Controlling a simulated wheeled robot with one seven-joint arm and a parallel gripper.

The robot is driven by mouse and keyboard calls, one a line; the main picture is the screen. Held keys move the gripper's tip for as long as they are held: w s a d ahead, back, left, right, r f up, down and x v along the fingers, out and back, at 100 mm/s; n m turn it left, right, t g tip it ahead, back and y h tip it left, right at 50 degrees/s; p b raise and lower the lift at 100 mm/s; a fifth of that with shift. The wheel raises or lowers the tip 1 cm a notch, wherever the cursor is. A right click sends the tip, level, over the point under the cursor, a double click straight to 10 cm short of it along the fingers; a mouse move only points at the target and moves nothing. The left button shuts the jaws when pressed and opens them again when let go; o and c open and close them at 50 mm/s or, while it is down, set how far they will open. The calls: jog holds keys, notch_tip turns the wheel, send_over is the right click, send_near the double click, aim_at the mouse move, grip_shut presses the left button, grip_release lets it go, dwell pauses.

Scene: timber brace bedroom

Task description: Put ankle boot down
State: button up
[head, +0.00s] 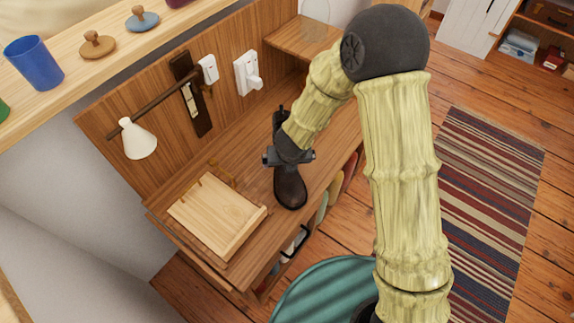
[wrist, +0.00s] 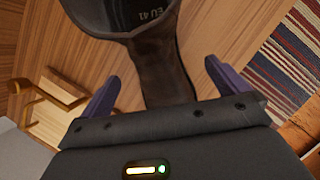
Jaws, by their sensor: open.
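The dark brown ankle boot (head: 290,188) stands upright on the wooden desk (head: 330,130), its toe toward the front edge. My gripper (head: 287,158) is at the boot's shaft from above. In the wrist view its two purple fingers (wrist: 160,85) are spread, one on each side of the boot, with gaps showing between them and the leather. Part of the shaft is hidden behind my gripper in the head view.
A light wooden tray-like stand (head: 215,215) lies on the desk left of the boot. A wall lamp with a white shade (head: 138,141) hangs above it. A shelf (head: 110,65) holds a blue cup (head: 34,62). A teal round seat (head: 325,290) is in front.

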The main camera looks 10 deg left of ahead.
jog(key=shift+s+b+x, duration=0.2)
jog(key=shift+b+x, duration=0.2)
jog(key=shift+x, duration=0.9)
jog(key=shift+s+b+x, duration=0.2)
jog(key=shift+b+x, duration=0.2)
jog(key=shift+x, duration=0.95)
jog(key=shift+d+f, duration=0.1)
jog(key=shift+d, duration=0.05)
jog(key=c, duration=1.6)
notch_tip(320, 180, up, 10)
jog(key=p, duration=0.5)
